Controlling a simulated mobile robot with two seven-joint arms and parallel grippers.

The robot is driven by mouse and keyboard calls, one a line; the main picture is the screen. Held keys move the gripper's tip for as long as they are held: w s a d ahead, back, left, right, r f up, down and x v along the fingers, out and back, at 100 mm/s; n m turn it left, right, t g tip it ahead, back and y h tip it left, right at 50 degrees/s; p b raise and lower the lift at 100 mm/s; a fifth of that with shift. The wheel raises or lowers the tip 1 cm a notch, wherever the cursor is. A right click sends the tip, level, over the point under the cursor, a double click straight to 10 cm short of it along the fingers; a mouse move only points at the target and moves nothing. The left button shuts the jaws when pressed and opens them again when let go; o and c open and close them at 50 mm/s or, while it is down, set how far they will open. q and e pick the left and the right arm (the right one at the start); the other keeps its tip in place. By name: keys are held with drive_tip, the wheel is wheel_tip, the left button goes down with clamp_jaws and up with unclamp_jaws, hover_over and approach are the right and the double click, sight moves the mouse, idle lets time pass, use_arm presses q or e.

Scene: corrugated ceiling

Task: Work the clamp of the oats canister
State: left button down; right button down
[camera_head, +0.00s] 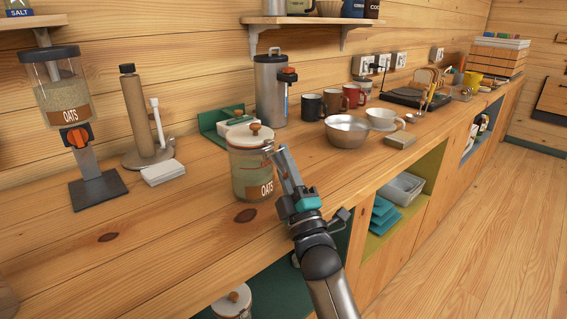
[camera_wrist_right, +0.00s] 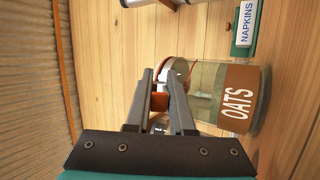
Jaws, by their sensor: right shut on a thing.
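The oats canister (camera_head: 251,178) is a glass jar with a brown OATS label, standing upright on the wooden counter. Its lid has a wooden knob (camera_head: 255,128) and is seated on the jar. In the right wrist view the canister (camera_wrist_right: 238,98) lies sideways in the picture, with its label facing me. My right gripper (camera_head: 273,150) is at the jar's right upper side, by the lid rim. It is shut on the clamp, which its fingers (camera_wrist_right: 160,76) mostly hide. I cannot tell whether the clamp is latched. My left gripper is not in view.
An oats dispenser (camera_head: 62,95) stands at the left. Behind the canister are a green napkin holder (camera_head: 212,125) and a steel urn (camera_head: 270,90). A metal bowl (camera_head: 347,131) and mugs stand to the right. The counter front left of the canister is clear.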

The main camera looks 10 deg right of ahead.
idle(0.3)
drive_tip(key=c, duration=0.8)
unclamp_jaws()
